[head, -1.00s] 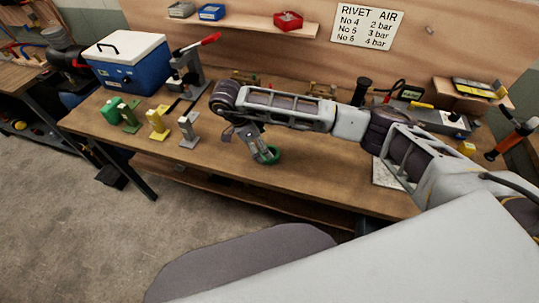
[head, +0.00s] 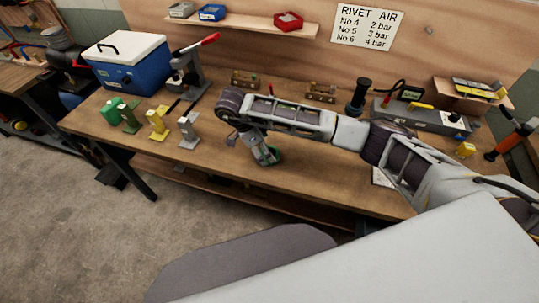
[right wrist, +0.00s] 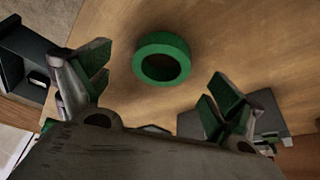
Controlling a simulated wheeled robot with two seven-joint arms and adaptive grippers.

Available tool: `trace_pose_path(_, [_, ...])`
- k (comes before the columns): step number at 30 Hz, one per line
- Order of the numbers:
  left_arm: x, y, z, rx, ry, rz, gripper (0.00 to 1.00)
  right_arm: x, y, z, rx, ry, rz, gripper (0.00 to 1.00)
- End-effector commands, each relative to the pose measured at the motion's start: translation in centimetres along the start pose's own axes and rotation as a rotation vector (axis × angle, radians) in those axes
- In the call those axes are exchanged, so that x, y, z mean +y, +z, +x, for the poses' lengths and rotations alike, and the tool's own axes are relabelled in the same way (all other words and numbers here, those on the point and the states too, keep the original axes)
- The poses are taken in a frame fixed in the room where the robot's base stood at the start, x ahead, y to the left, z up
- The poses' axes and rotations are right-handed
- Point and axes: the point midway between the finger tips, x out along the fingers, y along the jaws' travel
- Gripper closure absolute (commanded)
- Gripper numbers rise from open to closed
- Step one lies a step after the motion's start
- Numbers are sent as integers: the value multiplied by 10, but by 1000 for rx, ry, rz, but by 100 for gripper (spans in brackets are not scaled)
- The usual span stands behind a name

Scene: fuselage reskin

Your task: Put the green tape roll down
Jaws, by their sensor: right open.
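The green tape roll (right wrist: 162,59) lies flat on the wooden workbench in the right wrist view, ahead of and between the spread fingers. My right gripper (right wrist: 161,92) is open, its green-padded fingers apart from the roll on both sides. In the head view the roll (head: 276,154) shows as a small green patch, mostly hidden behind my right gripper (head: 267,160). My left gripper is not in view.
Green, yellow and grey stands (head: 157,126) are left of my right gripper on the workbench (head: 325,178). A blue cooler (head: 128,65) and a lever press (head: 188,75) stand behind them. The bench's front edge is near.

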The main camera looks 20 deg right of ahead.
Motion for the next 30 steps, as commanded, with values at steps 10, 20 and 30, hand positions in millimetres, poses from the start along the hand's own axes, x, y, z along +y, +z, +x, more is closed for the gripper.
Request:
trace_pose_path(10, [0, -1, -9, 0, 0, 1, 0, -2, -1, 30, 2, 1, 2, 7])
trace_pose_path(20, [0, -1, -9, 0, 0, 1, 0, -2, -1, 33, 1, 0, 1, 7])
trace_pose_path(30, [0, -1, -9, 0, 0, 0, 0, -2, -1, 33, 1, 0, 1, 23])
